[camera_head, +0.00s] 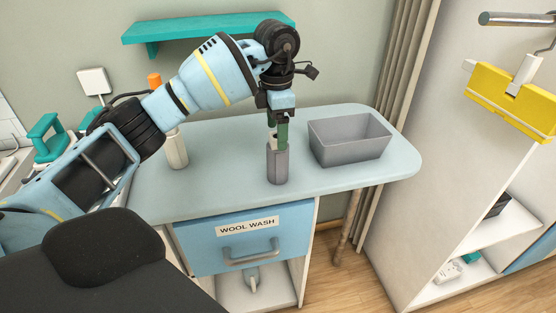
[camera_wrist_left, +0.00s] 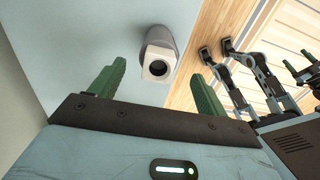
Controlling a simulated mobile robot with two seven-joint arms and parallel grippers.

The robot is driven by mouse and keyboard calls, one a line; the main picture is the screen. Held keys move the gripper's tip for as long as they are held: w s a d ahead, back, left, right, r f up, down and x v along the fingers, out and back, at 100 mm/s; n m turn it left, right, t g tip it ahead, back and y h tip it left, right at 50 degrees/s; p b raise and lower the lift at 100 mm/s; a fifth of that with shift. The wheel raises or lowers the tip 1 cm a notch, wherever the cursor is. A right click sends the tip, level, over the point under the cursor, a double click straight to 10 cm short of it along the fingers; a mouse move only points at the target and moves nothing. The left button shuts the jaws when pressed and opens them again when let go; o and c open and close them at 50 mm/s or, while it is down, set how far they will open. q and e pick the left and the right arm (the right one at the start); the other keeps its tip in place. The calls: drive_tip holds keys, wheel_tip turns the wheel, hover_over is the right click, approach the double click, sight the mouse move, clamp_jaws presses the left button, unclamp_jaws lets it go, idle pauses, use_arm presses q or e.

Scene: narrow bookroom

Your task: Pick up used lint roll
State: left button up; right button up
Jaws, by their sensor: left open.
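A grey upright holder (camera_head: 277,167) stands on the pale blue counter, below my left gripper. In the left wrist view a white roll end with a dark round hole (camera_wrist_left: 157,65) sits at the mouth of the grey holder (camera_wrist_left: 162,38); I take it for the used lint roll. In the head view it is mostly hidden behind the fingers. My left gripper (camera_head: 277,139) points down with its green fingers open at the holder's top. In the wrist view the roll shows between the open fingers (camera_wrist_left: 160,75), with visible gaps. My right gripper is not in view.
A grey open bin (camera_head: 346,153) stands close to the right of the holder. A cream bottle with an orange top (camera_head: 176,149) stands to the left. The counter (camera_head: 228,180) is clear in front. A teal shelf (camera_head: 205,28) hangs behind.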

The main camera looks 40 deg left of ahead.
sight(278, 158)
use_arm(q)
drive_tip(key=f, duration=0.5)
drive_tip(key=shift+w, duration=0.2)
drive_tip(key=c, duration=1.4)
